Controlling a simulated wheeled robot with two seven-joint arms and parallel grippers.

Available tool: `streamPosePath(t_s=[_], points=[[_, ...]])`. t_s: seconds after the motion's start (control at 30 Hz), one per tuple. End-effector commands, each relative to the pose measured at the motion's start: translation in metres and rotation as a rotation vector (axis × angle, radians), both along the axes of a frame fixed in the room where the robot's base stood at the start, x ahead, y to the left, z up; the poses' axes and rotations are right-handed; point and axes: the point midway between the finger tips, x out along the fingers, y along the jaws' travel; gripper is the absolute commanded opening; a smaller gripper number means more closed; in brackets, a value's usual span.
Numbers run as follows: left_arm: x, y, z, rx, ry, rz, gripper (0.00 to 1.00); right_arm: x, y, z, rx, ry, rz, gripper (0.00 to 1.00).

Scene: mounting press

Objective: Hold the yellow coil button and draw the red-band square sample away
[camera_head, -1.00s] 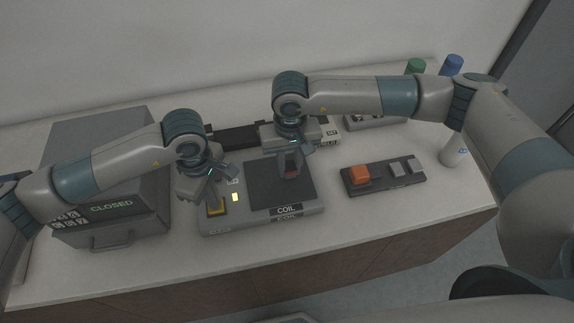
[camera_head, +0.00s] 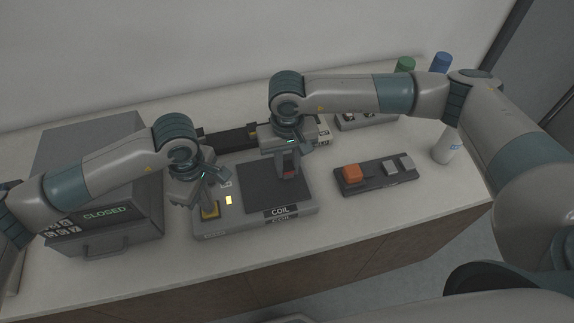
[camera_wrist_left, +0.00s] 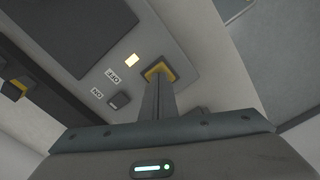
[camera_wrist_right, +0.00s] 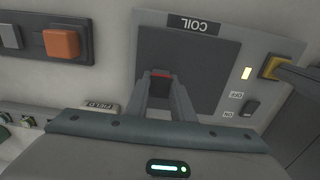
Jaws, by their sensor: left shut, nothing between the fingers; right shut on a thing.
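The yellow coil button (camera_head: 210,214) sits at the front left of the coil unit (camera_head: 250,222); it also shows in the left wrist view (camera_wrist_left: 150,73). My left gripper (camera_head: 208,206) is shut and empty, its fingertips down on the button and partly covering it. The red-band square sample (camera_wrist_right: 160,73) is between the fingertips of my right gripper (camera_wrist_right: 162,82), which is shut on it over the unit's dark square plate (camera_head: 262,192). Only a small red part of the sample shows in the head view (camera_head: 289,174). I cannot tell whether it touches the plate.
A small lamp (camera_head: 228,200) glows beside the button. A black rocker switch (camera_wrist_right: 251,108) marked ON and OFF is near it. A grey block tray with an orange block (camera_head: 352,173) stands right. A box marked CLOSED (camera_head: 105,215) stands left. Bottles stand at the back right.

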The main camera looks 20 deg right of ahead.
Motion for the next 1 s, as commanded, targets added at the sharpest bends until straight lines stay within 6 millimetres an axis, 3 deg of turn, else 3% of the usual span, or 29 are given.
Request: streamPosePath(t_s=[1.0], points=[[0.0,0.0,-0.001,0.001,0.002,0.0,0.0,0.0,-0.02,0.037,0.001,-0.001,-0.001,0.0]])
